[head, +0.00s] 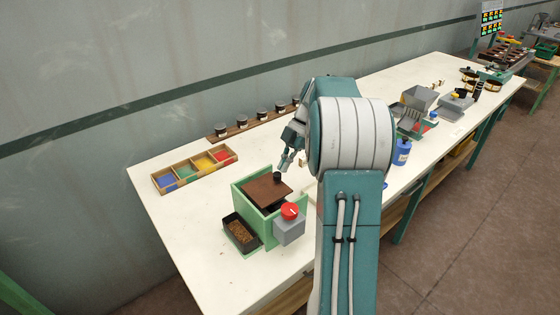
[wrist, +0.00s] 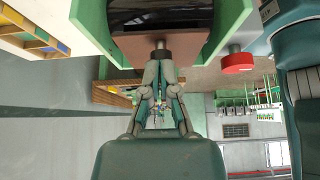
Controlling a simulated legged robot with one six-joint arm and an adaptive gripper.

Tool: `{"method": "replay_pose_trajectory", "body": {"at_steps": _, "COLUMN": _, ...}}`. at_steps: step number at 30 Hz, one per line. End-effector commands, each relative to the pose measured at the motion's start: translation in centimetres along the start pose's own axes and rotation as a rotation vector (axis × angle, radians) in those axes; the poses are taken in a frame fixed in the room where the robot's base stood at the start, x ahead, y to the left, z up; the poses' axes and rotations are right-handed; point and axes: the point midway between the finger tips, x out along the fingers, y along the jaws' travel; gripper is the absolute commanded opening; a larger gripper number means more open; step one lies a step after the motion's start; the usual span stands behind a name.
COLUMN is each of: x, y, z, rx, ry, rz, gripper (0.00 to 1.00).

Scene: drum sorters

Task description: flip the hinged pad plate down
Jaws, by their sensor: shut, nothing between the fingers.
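The pad plate is a brown panel (head: 266,191) at the top of a green open box (head: 248,221). In the head view it looks slightly tilted; I cannot tell its exact angle. A black knob (head: 277,176) stands at its far edge. In the wrist view, the brown plate (wrist: 190,47) spans between green walls, below a dark rounded shape (wrist: 160,15), with the knob (wrist: 163,55) at its edge. My gripper (wrist: 162,66) is shut and empty, fingertips close to the knob; I cannot tell if they touch. It also shows in the head view (head: 283,168).
A red button (head: 290,211) on a grey housing is at the box's right. A black tray of brown grains (head: 240,232) is at its left. A wooden tray with coloured compartments (head: 194,170) and a rack of jars (head: 242,121) lie behind. The table's left front is clear.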

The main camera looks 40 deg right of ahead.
Motion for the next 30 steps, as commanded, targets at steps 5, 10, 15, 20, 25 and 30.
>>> {"method": "replay_pose_trajectory", "body": {"at_steps": 5, "x": 0.5, "y": 0.0, "z": 0.4, "rx": -0.001, "ry": -0.001, "rz": -0.001, "gripper": 0.0}}
{"method": "replay_pose_trajectory", "body": {"at_steps": 10, "x": 0.7, "y": 0.0, "z": 0.8, "rx": -0.001, "ry": 0.004, "rz": -0.004, "gripper": 0.0}}
{"method": "replay_pose_trajectory", "body": {"at_steps": 15, "x": 0.9, "y": 0.0, "z": 0.9, "rx": 0.0, "ry": 0.005, "rz": -0.006, "gripper": 0.0}}
{"method": "replay_pose_trajectory", "body": {"at_steps": 20, "x": 1.0, "y": 0.0, "z": 1.0, "rx": 0.002, "ry": 0.005, "rz": -0.008, "gripper": 0.0}}
{"method": "replay_pose_trajectory", "body": {"at_steps": 25, "x": 1.0, "y": 0.0, "z": 1.0, "rx": 0.002, "ry": 0.005, "rz": -0.008, "gripper": 0.0}}
{"method": "replay_pose_trajectory", "body": {"at_steps": 30, "x": 0.5, "y": 0.4, "z": -0.4, "rx": 0.0, "ry": 0.004, "rz": -0.007, "gripper": 0.0}}
